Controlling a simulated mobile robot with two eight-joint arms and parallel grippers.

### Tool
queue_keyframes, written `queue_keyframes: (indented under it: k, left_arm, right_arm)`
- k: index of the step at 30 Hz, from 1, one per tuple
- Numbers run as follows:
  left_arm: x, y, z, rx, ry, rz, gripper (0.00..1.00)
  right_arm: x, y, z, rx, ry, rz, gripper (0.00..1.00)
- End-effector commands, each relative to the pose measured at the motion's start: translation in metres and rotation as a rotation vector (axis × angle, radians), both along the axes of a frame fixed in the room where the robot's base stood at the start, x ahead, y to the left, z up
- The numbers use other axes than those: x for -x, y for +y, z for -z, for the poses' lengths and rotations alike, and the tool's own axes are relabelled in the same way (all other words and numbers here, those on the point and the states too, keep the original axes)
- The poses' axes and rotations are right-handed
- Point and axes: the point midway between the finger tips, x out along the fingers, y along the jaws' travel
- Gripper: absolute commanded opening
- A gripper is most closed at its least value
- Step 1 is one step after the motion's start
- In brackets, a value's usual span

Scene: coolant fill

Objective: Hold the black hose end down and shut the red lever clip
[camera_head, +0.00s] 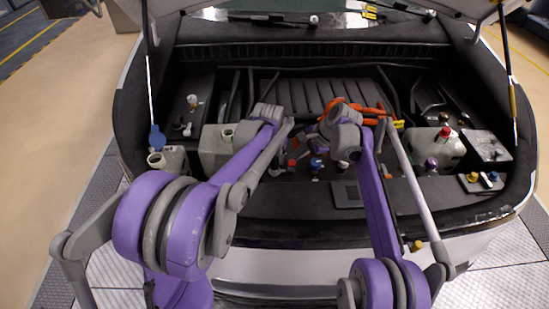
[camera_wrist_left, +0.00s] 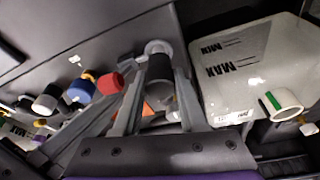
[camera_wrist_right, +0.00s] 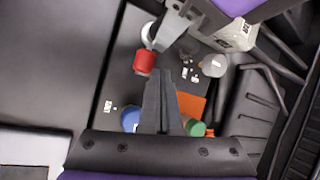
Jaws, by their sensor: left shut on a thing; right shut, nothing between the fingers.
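The black hose end (camera_wrist_left: 160,72) stands between the fingers of my left gripper (camera_wrist_left: 160,88), which is shut on it. A pale grey ring shows at its far end. My right gripper (camera_wrist_right: 161,78) is shut and empty, its dark fingertips just beside a red cylindrical part (camera_wrist_right: 145,63). This red part also shows left of the hose in the left wrist view (camera_wrist_left: 110,83) and low in the middle of the head view (camera_head: 291,163). I cannot make out a lever on it, nor tell whether a clip is open or shut. My left gripper's fingers partly hide the hose.
A white tank marked MAX and MIN (camera_wrist_left: 240,75) stands close right of the left gripper. Blue (camera_wrist_right: 130,119) and green (camera_wrist_right: 195,128) parts and an orange plate (camera_wrist_right: 191,104) sit near the right fingers. A red-capped tank (camera_head: 437,150) stands at the right.

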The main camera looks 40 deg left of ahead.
Motion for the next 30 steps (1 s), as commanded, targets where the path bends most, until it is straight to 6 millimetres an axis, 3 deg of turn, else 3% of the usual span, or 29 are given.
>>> queue_keyframes:
  k: [30]
  left_arm:
    - [0.0,0.0,0.0,0.0,0.0,0.0,0.0]
  right_arm:
    - [-0.008,-0.04,-0.067,0.0,0.001,0.001,0.0]
